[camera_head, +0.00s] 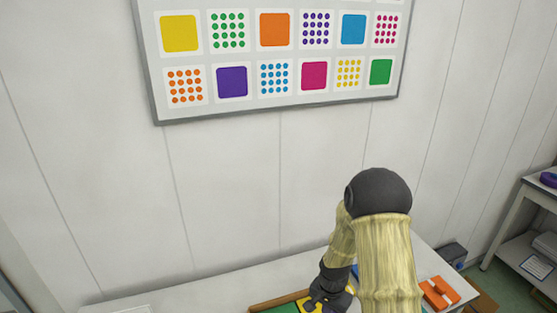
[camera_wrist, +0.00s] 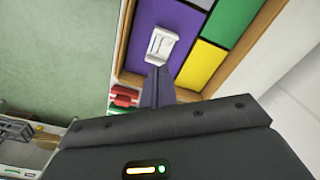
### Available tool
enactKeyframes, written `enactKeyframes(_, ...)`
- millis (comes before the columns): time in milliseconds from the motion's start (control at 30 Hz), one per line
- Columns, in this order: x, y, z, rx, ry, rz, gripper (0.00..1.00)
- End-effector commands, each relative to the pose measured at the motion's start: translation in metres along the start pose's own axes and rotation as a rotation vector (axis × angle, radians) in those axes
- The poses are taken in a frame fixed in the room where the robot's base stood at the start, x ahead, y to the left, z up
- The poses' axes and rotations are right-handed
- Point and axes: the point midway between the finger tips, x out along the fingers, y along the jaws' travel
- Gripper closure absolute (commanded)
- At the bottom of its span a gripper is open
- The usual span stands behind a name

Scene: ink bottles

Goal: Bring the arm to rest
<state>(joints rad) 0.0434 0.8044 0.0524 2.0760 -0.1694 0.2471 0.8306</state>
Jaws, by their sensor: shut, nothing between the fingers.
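My arm reaches down from the right of centre in the head view, bent at a dark rounded joint. My gripper (camera_head: 328,298) is low in that view, over a wooden-edged tray (camera_head: 275,302) with coloured panels, part of which is cut off by the frame. In the wrist view my gripper (camera_wrist: 157,82) has its dark fingers together with nothing between them. Beyond the fingertips is a small white object (camera_wrist: 162,45) on the tray's purple panel. I cannot tell how far apart they are. The tray (camera_wrist: 123,45) also shows green, yellow and grey panels there.
A pale table (camera_head: 215,288) stands against a panelled wall. Orange pieces (camera_head: 438,294) lie on its right, with a dark box (camera_head: 453,252) behind. A colour chart (camera_head: 280,60) hangs above. A shelf unit (camera_head: 530,205) stands far right. Red pieces (camera_wrist: 123,97) lie beside the tray.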

Motion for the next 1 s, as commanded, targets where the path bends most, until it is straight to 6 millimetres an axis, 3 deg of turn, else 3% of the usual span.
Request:
enactKeyframes(300,-0.096,0.021,0.023,-0.239,0.075,-0.034,1.0)
enactKeyframes(600,-0.166,0.053,0.064,-0.471,0.145,-0.059,1.0)
enactKeyframes(800,-0.197,0.076,0.094,-0.612,0.191,-0.072,1.0)
enactKeyframes(1000,-0.205,0.084,0.107,-0.673,0.204,-0.075,1.0)
